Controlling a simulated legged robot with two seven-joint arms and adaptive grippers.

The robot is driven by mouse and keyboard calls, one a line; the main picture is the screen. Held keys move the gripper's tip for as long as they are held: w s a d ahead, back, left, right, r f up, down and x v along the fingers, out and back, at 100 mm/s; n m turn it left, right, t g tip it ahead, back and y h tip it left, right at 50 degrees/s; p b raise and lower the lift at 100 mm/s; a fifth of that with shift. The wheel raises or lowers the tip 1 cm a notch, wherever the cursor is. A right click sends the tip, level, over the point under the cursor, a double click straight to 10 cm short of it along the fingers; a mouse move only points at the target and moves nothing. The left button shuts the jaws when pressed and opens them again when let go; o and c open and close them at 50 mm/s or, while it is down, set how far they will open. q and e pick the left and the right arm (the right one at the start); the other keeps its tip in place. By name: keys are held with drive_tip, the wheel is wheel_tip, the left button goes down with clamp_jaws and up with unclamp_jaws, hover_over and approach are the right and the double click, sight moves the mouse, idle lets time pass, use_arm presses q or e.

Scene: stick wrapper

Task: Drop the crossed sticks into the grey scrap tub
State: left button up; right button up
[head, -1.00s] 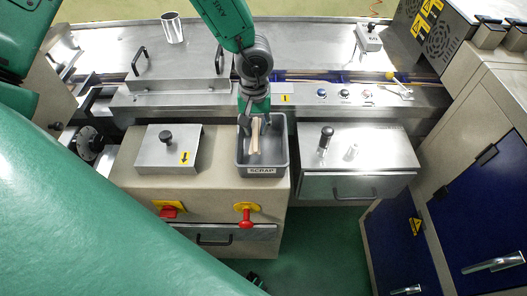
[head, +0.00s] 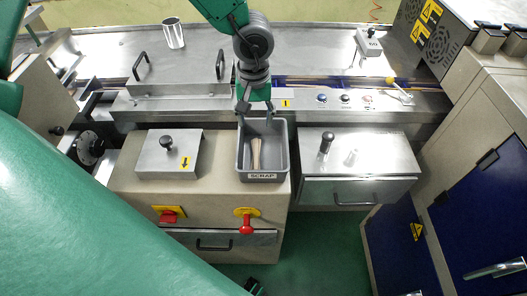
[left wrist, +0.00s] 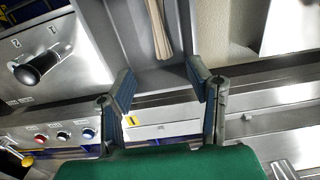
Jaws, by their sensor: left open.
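The crossed sticks (head: 256,154) are a pale wooden bundle lying inside the grey scrap tub (head: 240,158), which is labelled SCRAP. They lean lengthwise toward the tub's front. The sticks also show in the left wrist view (left wrist: 158,28), beyond the fingertips, inside the tub (left wrist: 110,25). My left gripper (head: 255,116) is above the tub's back edge. Its fingers are spread and empty, apart from the sticks; it also shows in the left wrist view (left wrist: 160,88). My right gripper is not in view.
A metal box with a black knob (head: 167,153) stands left of the tub. A metal drawer unit (head: 358,165) with a black-knobbed lever stands to the right. A button panel (head: 345,100) runs behind. A metal cup (head: 173,34) stands at the back left.

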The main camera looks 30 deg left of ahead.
use_arm(q)
wheel_tip(320, 180, up, 7)
drive_tip(key=shift+a+f, duration=0.15)
idle(0.4)
